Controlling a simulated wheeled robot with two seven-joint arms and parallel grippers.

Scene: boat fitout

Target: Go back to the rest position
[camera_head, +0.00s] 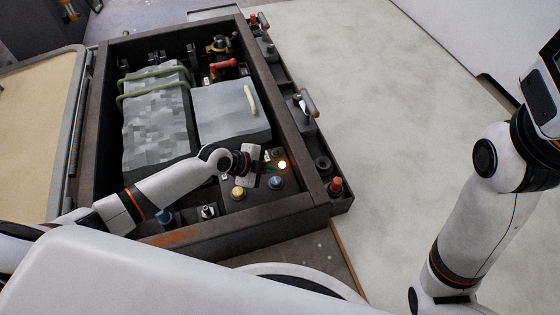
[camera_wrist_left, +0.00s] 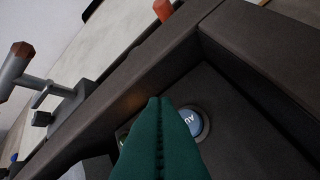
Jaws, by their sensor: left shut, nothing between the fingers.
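My left gripper (camera_head: 258,168) is over the front right corner of the dark open box (camera_head: 292,130), above the panel of knobs. In the left wrist view its green fingers (camera_wrist_left: 158,105) are together, with nothing between them. A blue round button (camera_wrist_left: 194,122) with partly hidden lettering lies just beyond the fingertips; I cannot tell if they touch it. My right arm (camera_head: 485,215) is raised at the right side of the head view, and its gripper is out of the picture.
The box holds a grey mottled block (camera_head: 155,125) with green straps and a light grey case (camera_head: 232,110). A yellow knob (camera_head: 238,193), a blue knob (camera_head: 276,183) and a glowing lamp (camera_head: 282,165) are near the gripper. Levers (camera_head: 305,105) line the right rim. Pale floor beyond is clear.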

